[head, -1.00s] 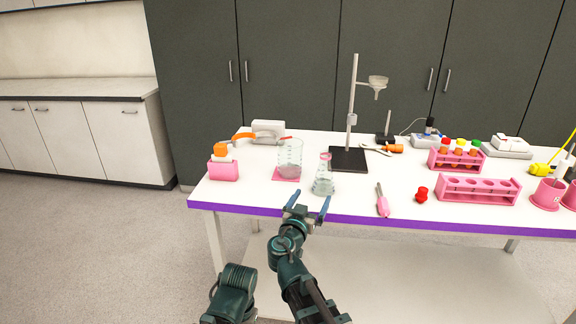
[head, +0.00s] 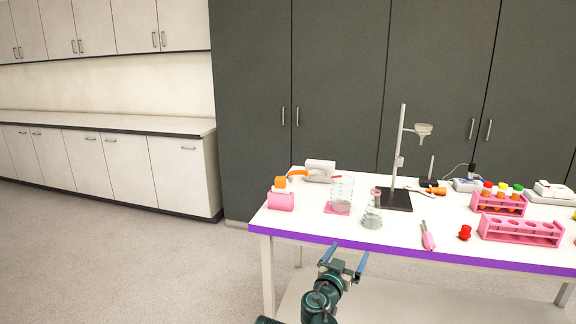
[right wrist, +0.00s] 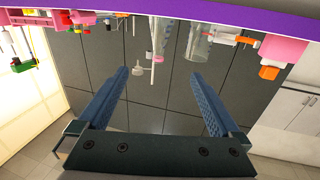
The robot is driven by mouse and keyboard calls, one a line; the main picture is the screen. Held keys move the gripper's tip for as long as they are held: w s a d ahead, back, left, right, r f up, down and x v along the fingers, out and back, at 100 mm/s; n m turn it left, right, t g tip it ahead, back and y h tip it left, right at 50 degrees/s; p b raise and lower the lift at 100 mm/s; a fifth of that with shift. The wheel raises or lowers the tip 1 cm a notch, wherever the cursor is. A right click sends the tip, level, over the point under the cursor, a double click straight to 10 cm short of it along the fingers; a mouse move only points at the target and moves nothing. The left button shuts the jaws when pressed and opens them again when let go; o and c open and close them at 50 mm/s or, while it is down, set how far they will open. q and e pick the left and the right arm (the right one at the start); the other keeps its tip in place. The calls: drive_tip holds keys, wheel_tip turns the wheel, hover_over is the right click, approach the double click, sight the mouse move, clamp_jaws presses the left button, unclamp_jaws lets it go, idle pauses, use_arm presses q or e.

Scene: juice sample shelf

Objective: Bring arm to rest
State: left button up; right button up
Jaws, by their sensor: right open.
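My right gripper (head: 344,258) is open and empty in front of the table's purple front edge, below the table top in the head view. In the right wrist view its two blue fingers (right wrist: 164,95) stand wide apart with nothing between them. The conical flask (head: 372,212) stands upright on the white table (head: 330,227), beyond the gripper and apart from it. The beaker (head: 341,193) stands left of the flask on a pink mat. My left gripper is in neither view.
A pink holder (head: 281,202) stands at the table's left end. A ring stand (head: 398,201), a pink-handled tool (head: 428,238), a red item (head: 465,233) and pink racks (head: 520,232) are to the right. Clear floor (head: 130,265) lies left of the table.

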drive_tip(key=s+a+f+n+g+y, duration=0.25)
drive_tip(key=s+f+g, duration=0.35)
drive_tip(key=s+f, duration=0.35)
drive_tip(key=s+a+f+n+g+y, duration=0.25)
drive_tip(key=s+f+g, duration=0.35)
drive_tip(key=s+f, duration=0.3)
drive_tip(key=s+a+f+n+g+y, duration=0.35)
drive_tip(key=s+a+n, duration=0.2)
drive_tip(key=s, duration=0.25)
wheel_tip(320, 180, up, 14)
drive_tip(key=p, duration=1.4)
drive_tip(key=shift+w+m+h, duration=0.15)
drive_tip(key=shift+m+h, duration=0.3)
